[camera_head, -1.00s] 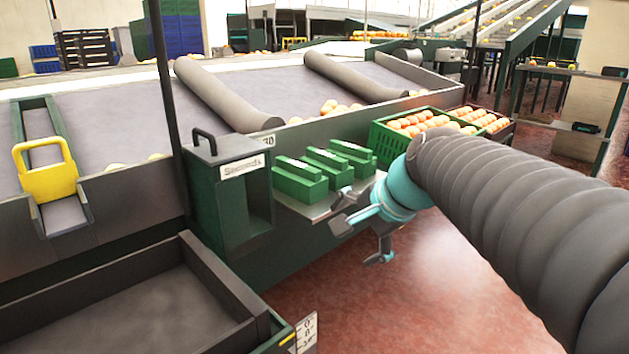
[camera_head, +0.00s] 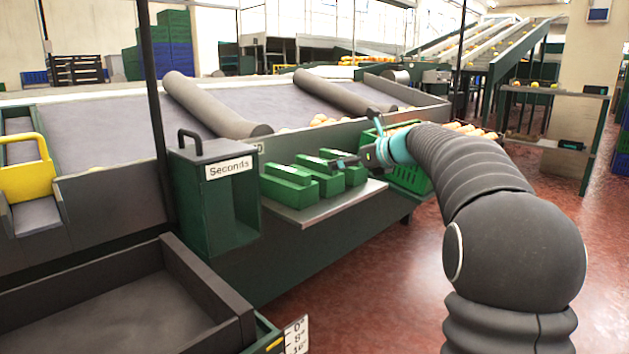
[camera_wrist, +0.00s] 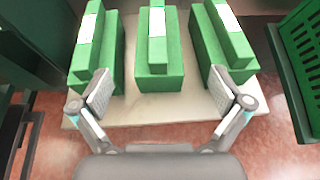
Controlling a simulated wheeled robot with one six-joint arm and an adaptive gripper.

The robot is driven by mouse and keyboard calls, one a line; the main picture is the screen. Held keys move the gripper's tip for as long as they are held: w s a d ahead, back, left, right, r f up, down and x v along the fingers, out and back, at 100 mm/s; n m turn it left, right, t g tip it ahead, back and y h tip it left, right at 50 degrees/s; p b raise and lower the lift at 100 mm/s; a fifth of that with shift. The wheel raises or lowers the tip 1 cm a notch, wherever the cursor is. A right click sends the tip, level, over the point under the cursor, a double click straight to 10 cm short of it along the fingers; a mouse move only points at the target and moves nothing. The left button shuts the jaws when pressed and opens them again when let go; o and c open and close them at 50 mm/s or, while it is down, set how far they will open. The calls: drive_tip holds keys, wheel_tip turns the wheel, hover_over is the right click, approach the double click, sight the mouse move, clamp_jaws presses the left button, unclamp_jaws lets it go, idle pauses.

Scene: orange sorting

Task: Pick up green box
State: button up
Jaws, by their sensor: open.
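Three green boxes with white labels stand in a row on a small pale shelf (camera_head: 318,213). In the head view they are the left box (camera_head: 289,187), the middle box (camera_head: 318,175) and the right box (camera_head: 345,168). In the wrist view they are the left box (camera_wrist: 108,58), the middle box (camera_wrist: 160,62) and the right box (camera_wrist: 232,50). My gripper (camera_wrist: 162,100) is open and empty, its fingers spread either side of the middle box's near end. I cannot tell its exact height above the boxes. In the head view my gripper (camera_head: 362,158) is near the right box, partly hidden.
A dark bin marked "Seconds" (camera_head: 233,215) stands left of the shelf. A green crate (camera_head: 412,178) is close on the right, with oranges around it. A padded sorting table (camera_head: 240,100) runs behind. Open red floor (camera_head: 370,300) lies in front.

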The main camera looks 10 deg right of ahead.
sight(319, 169)
drive_tip(key=x, duration=0.5)
drive_tip(key=shift+w+a+f, duration=0.15)
drive_tip(key=shift+b+x, duration=0.6)
drive_tip(key=shift+x, duration=2.1)
drive_tip(key=shift+f, duration=0.15)
drive_tip(key=c, duration=1.2)
drive_tip(key=shift+a, duration=0.1)
drive_tip(key=shift+c, duration=1.2)
